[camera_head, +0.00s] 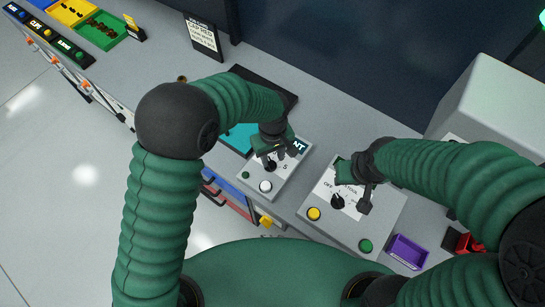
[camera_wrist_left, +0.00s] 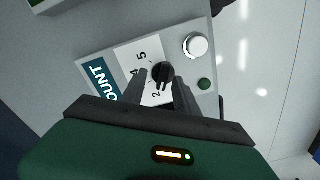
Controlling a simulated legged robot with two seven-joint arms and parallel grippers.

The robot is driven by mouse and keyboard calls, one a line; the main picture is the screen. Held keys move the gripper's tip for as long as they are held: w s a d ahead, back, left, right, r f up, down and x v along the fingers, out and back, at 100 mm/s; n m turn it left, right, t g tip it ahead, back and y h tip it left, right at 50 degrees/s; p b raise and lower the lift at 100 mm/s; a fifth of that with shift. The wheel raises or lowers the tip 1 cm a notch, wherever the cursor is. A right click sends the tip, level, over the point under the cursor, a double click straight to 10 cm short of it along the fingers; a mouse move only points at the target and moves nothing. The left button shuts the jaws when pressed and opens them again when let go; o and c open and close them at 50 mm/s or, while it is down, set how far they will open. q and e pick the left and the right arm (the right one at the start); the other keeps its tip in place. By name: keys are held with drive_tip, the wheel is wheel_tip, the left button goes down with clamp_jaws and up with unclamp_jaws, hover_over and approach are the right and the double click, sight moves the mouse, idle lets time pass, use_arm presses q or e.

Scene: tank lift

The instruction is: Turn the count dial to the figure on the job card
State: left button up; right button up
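The count dial (camera_wrist_left: 162,73) is a black knob on a grey box whose label reads "...OUNT", with figures 2, 4 and 5 visible around it. The box (camera_head: 252,178) also shows in the head view. My left gripper (camera_wrist_left: 160,78) is open, with one finger on each side of the knob and small gaps showing. In the head view my left gripper (camera_head: 275,155) is over the dial and partly covers it. The job card (camera_head: 203,37) stands at the back in a dark holder; its text is too small to read. My right gripper (camera_head: 357,185) hovers over the other control box.
The other control box (camera_head: 380,222) has a black dial (camera_head: 338,202), a yellow button (camera_head: 314,213) and a green button (camera_head: 365,246). A white button (camera_wrist_left: 195,45) and a green lamp (camera_wrist_left: 204,85) sit beside the count dial. A purple tray (camera_head: 408,251) is at right.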

sight(270, 164)
use_arm(q)
drive_tip(key=shift+s+f, duration=0.25)
drive_tip(key=shift+f, duration=0.65)
drive_tip(key=shift+a+f, duration=0.15)
drive_tip(key=shift+a, duration=0.3)
drive_tip(key=c, duration=0.4)
drive_tip(key=shift+d, duration=0.3)
clamp_jaws()
